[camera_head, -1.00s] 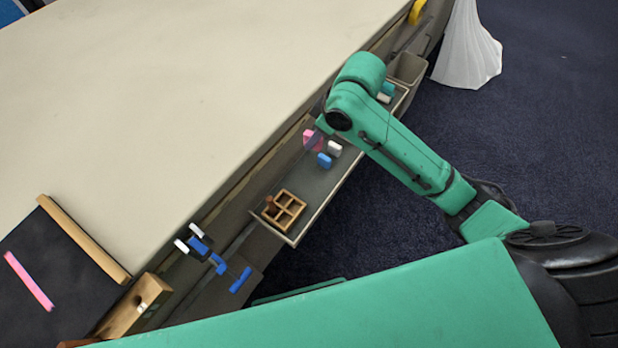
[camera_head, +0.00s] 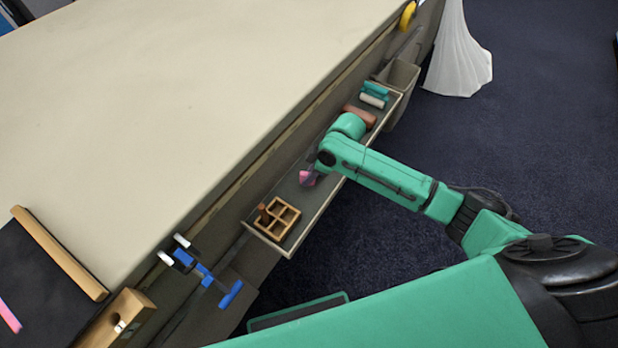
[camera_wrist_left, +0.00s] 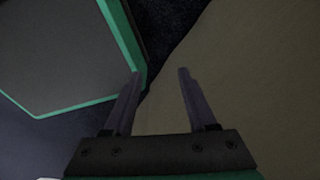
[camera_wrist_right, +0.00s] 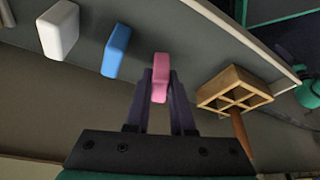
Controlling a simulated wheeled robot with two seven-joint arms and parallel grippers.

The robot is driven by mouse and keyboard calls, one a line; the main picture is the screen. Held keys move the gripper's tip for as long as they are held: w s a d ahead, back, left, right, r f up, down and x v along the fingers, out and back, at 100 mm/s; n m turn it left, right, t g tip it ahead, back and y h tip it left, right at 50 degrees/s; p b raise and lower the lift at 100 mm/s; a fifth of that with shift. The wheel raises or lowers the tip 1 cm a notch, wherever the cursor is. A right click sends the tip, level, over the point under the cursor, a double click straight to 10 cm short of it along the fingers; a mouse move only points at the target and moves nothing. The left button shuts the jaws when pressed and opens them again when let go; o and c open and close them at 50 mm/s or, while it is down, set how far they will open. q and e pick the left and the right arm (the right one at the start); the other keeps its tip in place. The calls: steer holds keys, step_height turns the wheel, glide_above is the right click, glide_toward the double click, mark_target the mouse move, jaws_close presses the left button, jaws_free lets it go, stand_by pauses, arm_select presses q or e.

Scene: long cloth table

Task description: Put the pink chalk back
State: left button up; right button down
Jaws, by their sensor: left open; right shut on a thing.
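The pink chalk (camera_wrist_right: 160,78) is held between the fingers of my right gripper (camera_wrist_right: 161,88), which is shut on it. In the head view the pink chalk (camera_head: 308,178) shows at the tip of my right gripper (camera_head: 314,168), over the grey tray (camera_head: 322,192). A wooden box with small compartments (camera_head: 277,219) stands at the near end of that tray; it also shows just right of the chalk in the right wrist view (camera_wrist_right: 236,92). My left gripper (camera_wrist_left: 160,74) is open and empty in the left wrist view.
A blue chalk (camera_wrist_right: 116,50) and a white chalk (camera_wrist_right: 59,30) are left of the gripper in the right wrist view. A brown block (camera_head: 360,116) and teal and white pieces lie farther up the tray. A blue clamp-like object (camera_head: 205,272) is at the table edge.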

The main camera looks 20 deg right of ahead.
steer(key=shift+f, duration=0.65)
steer(key=c, duration=0.8)
jaws_free()
steer(key=shift+f, duration=0.15)
steer(key=shift+o, duration=0.2)
steer(key=shift+d+r, duration=0.1)
steer(key=shift+r, duration=0.35)
steer(key=p+v, duration=0.1)
steer(key=v, duration=1)
steer(key=shift+s+r, duration=0.1)
steer(key=shift+s, duration=0.05)
